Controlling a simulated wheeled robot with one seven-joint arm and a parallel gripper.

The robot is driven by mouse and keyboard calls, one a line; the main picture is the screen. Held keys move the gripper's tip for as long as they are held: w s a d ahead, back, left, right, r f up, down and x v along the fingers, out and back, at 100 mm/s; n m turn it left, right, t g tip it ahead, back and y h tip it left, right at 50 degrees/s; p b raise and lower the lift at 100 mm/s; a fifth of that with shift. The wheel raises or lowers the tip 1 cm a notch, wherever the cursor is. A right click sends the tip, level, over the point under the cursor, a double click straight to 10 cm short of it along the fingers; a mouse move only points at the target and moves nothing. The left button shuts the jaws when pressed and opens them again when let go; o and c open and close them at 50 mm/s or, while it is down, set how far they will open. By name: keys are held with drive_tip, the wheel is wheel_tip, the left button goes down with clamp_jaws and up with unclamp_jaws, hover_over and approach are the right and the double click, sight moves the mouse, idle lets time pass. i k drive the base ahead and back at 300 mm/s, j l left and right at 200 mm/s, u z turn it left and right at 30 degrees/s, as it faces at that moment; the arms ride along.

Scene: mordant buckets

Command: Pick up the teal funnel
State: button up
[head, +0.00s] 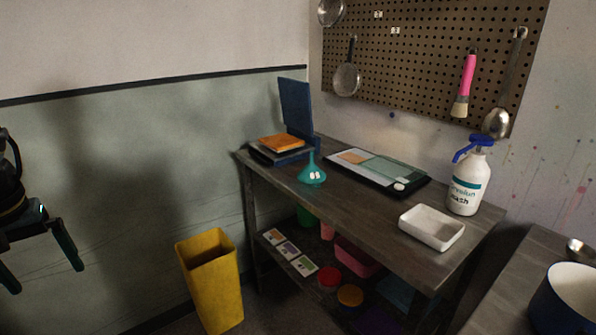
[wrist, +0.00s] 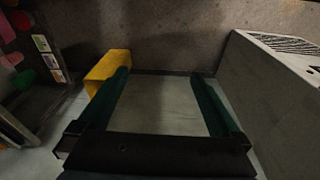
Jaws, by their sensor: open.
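The teal funnel (head: 312,174) stands mouth-down, spout up, on the dark wooden table (head: 380,214) near its front left edge. It has two small white spots on its front. My gripper (head: 42,275) is at the far left of the head view, well away from the table and the funnel. In the wrist view my gripper (wrist: 160,78) has its two fingers wide apart with only floor and wall between them. The funnel does not show in the wrist view.
Behind the funnel lie an orange book (head: 281,142) and an upright blue panel (head: 297,108). A dark tray (head: 414,190), white dish (head: 432,228) and spray bottle (head: 467,185) stand to the right. A yellow bin (head: 211,281) stands on the floor left of the table.

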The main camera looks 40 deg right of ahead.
sight(310, 174)
drive_tip(key=i+l+z, duration=0.35)
drive_tip(key=i, duration=0.15)
drive_tip(key=i+z, duration=0.75)
drive_tip(key=i, duration=0.2)
